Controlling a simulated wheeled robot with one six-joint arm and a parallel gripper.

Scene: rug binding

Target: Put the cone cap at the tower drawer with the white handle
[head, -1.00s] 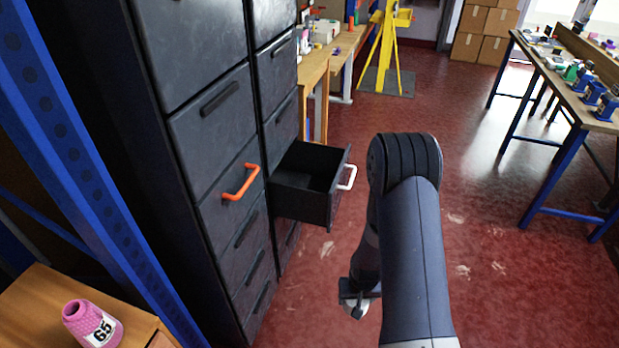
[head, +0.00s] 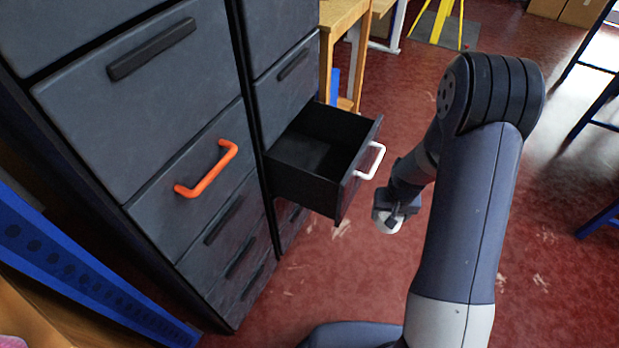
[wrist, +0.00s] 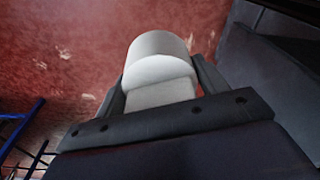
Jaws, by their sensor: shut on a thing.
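The tower drawer with the white handle (head: 370,161) is pulled open, and the visible part of its black inside (head: 310,152) looks empty. My gripper (head: 392,218) is to the right of the open drawer and apart from it, over the red floor. It is shut on a white rounded piece, taken as the cone cap (wrist: 160,68), which sits between the two fingers in the wrist view. The cap also shows as a small pale shape in the head view (head: 387,224). Its underside and full shape are hidden.
A closed drawer with an orange handle (head: 207,170) is in the dark cabinet to the left. A blue rack post (head: 75,270) stands at the lower left. A wooden bench (head: 343,20) is behind the cabinet.

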